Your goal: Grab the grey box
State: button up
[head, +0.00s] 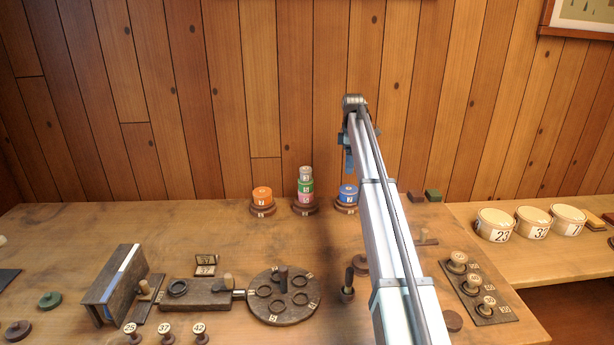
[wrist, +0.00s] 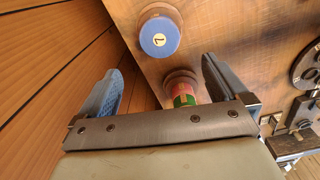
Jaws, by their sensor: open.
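A small grey round box (head: 306,172) sits on top of a stack in the head view, above a green piece (head: 305,185) and a pink piece (head: 305,197) on a brown base. My gripper (head: 348,162) hangs to the right of this stack and higher, above the blue round box (head: 347,191). In the wrist view my gripper (wrist: 164,62) is open with nothing between its blue fingers. The pink piece (wrist: 180,88) and the green piece (wrist: 184,100) show there beside the right finger. The grey box is hidden behind the gripper body in that view.
An orange round box (head: 262,194) stands left of the stack, and the blue box also shows in the wrist view (wrist: 160,39). A round board with holes (head: 284,296) lies in front. The wood-panelled wall (head: 270,90) rises behind the table.

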jog(key=shift+c, duration=0.5)
jog(key=c, duration=0.4)
jog(key=shift+o, duration=0.2)
notch_tip(320, 180, up, 10)
send_over(305, 168)
jog(key=shift+s+f, duration=0.15)
jog(key=shift+f, duration=6.5)
